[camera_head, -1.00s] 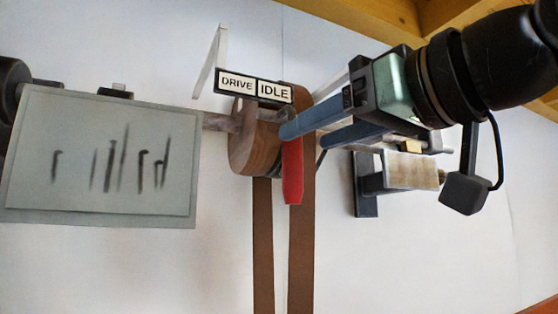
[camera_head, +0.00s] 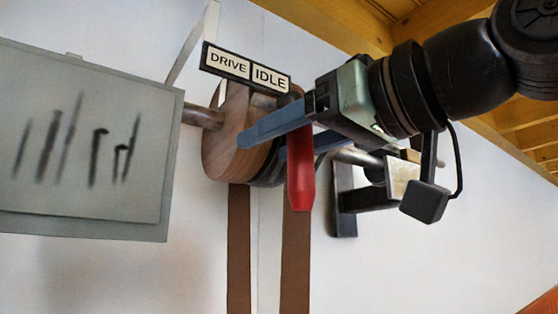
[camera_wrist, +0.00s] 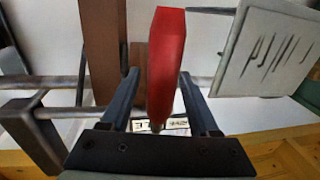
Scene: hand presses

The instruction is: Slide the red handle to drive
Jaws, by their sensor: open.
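The red handle (camera_head: 300,172) hangs below the IDLE half (camera_head: 270,78) of the label plate, with the DRIVE half (camera_head: 229,65) to its left. My gripper (camera_head: 266,142) is open, and its two blue-grey fingers reach left, one in front of the handle and one behind it. The handle's upper end is partly hidden behind the near finger in the head view.
A wooden pulley (camera_head: 226,135) on a metal shaft (camera_head: 203,117) sits left of the handle, with brown belts (camera_head: 239,245) hanging below. A pale board with dark strokes (camera_head: 85,140) is at the left. A dark bracket (camera_head: 343,205) is on the wall at right. Wooden beams run overhead.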

